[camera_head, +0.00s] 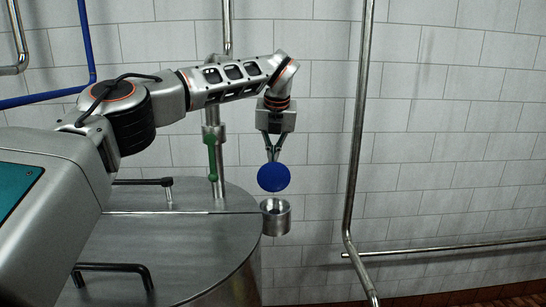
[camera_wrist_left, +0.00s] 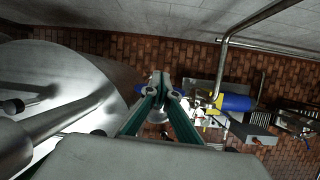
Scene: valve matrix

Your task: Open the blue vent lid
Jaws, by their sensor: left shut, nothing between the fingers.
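The blue vent lid (camera_head: 273,177) shows in the head view as a round disc with its face turned to the camera. It stands upright above the open metal vent cup (camera_head: 276,216) at the right edge of the tank. My left gripper (camera_head: 273,156) points down at the top edge of the lid, its fingers closed together with nothing between them. The lid hides the fingertips' ends, so I cannot tell whether they touch it. In the left wrist view the gripper's green fingers (camera_wrist_left: 166,92) converge; the lid is not clear there. My right gripper is not in view.
The steel tank top (camera_head: 190,235) has black bar handles (camera_head: 115,268) and a pipe with a green valve handle (camera_head: 212,158) left of the vent. A vertical steel pipe (camera_head: 355,150) stands to the right. A blue cylindrical machine (camera_wrist_left: 235,102) sits below on the brick floor.

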